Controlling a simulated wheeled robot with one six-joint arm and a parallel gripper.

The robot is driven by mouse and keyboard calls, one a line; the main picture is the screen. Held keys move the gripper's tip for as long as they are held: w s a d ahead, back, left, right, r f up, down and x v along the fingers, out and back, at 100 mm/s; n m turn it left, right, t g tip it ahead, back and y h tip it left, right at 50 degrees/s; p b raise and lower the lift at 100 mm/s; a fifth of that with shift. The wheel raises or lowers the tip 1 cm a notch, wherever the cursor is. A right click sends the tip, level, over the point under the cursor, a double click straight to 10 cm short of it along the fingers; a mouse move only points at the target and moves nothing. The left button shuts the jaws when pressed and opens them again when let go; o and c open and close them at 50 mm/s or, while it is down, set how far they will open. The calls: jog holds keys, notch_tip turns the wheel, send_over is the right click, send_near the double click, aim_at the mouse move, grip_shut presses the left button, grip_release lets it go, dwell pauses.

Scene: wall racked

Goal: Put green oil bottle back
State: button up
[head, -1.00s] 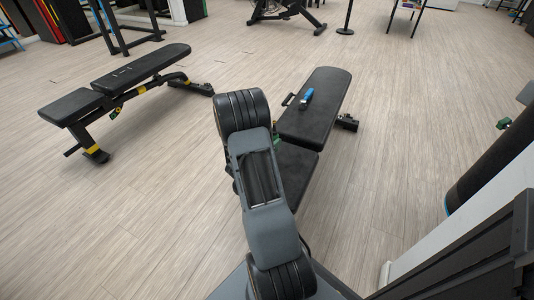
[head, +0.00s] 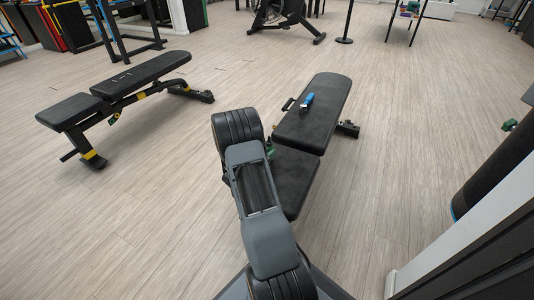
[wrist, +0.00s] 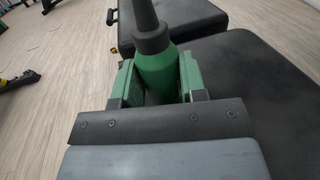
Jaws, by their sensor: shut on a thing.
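The green oil bottle (wrist: 158,72) has a dark cap and nozzle and stands between the two green-padded fingers of my gripper (wrist: 157,84) in the wrist view. My gripper is shut on it. The bottle's lower part is hidden behind the gripper body. In the head view my arm covers most of the gripper, and only a small green patch (head: 270,149) shows beside the bench.
A black bench (head: 318,112) with a blue-and-black item (head: 307,102) on its pad stands just beyond my arm. Another black bench (head: 115,85) is at left. A table (head: 407,14) stands far back. A dark cylinder (head: 492,170) and white wall edge are at right. Open floor lies between.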

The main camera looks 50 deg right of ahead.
jog(key=shift+f, duration=0.2)
jog(key=o, duration=1)
jog(key=shift+c, duration=0.2)
